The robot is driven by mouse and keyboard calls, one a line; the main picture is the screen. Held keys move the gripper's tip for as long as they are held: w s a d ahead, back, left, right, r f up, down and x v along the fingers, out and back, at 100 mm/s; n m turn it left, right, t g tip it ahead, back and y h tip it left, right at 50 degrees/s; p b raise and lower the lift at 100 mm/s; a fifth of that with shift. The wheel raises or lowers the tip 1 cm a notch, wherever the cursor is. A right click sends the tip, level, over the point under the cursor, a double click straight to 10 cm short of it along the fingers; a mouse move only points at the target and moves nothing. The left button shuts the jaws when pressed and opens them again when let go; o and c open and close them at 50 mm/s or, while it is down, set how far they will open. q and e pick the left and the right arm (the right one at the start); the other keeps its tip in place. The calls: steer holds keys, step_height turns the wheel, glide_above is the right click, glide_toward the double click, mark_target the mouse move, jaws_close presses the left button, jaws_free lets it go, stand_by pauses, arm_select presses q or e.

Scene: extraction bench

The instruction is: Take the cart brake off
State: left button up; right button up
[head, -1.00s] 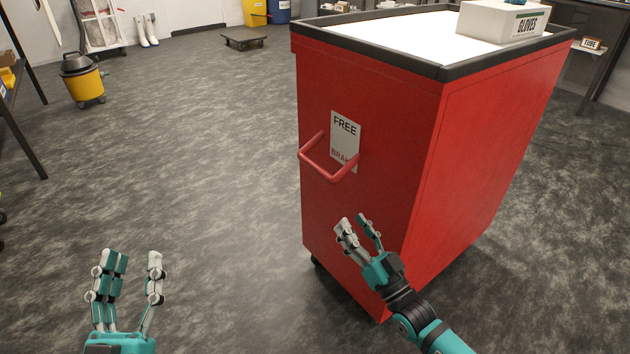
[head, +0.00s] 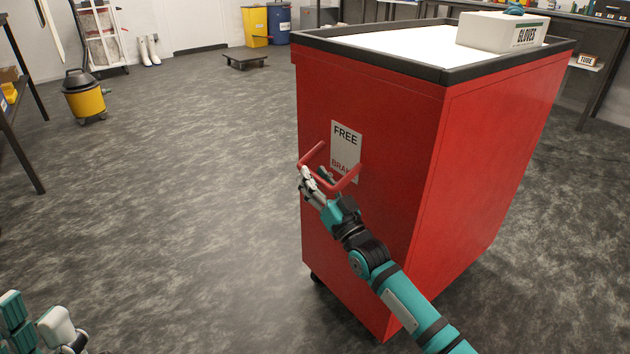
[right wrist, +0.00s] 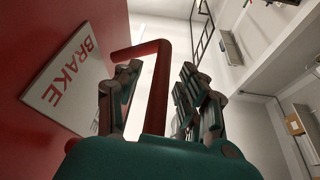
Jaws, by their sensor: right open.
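The red cart (head: 370,215) stands in the middle right of the head view. Its end face carries a white label plate (head: 346,137) reading FREE at the top and BRAKE at the bottom. A red U-shaped bar handle (head: 312,154) sticks out at the BRAKE end. My right gripper (head: 317,178) is open at the bar. In the right wrist view the bar (right wrist: 157,88) passes between its parted fingers (right wrist: 158,100); I cannot tell whether they touch it. My left gripper (head: 36,312) is open and empty at the lower left corner, partly cut off.
A glove box (head: 490,32) stands on the cart's white top. A yellow and black vacuum (head: 84,98), a low dolly (head: 244,61) and a dark-framed table (head: 18,120) are further off. The floor left of the cart is clear.

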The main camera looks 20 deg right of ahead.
steer(key=shift+w+r, duration=0.1)
steer(key=shift+w, duration=0.05)
jaws_close()
stand_by(0.4)
